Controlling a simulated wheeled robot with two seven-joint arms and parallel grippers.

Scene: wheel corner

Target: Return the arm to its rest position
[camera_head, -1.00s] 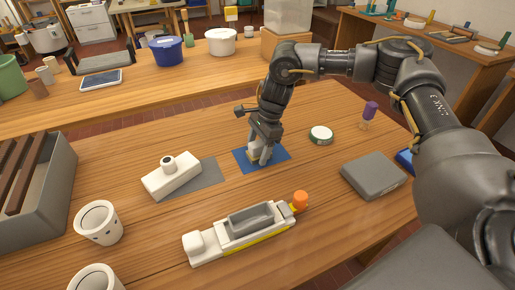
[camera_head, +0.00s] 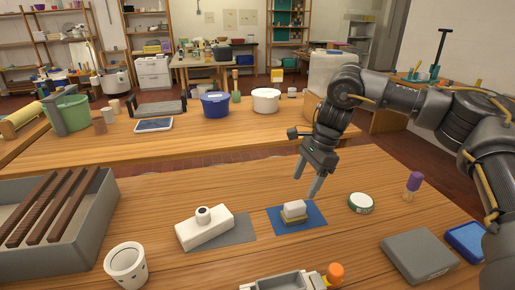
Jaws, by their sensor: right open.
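My right arm (camera_head: 435,105) comes in from the right over the table. Its right gripper (camera_head: 306,190) is open and empty, fingers pointing down, above and apart from a small white block with a yellowish base (camera_head: 294,211). That block sits on a blue mat (camera_head: 316,217). My left gripper is not in view.
A white cup (camera_head: 126,263), a grey crate with brown slats (camera_head: 90,225), a round tin (camera_head: 361,203), a purple-topped tool (camera_head: 412,185) and a grey box (camera_head: 419,255) stand around on the table.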

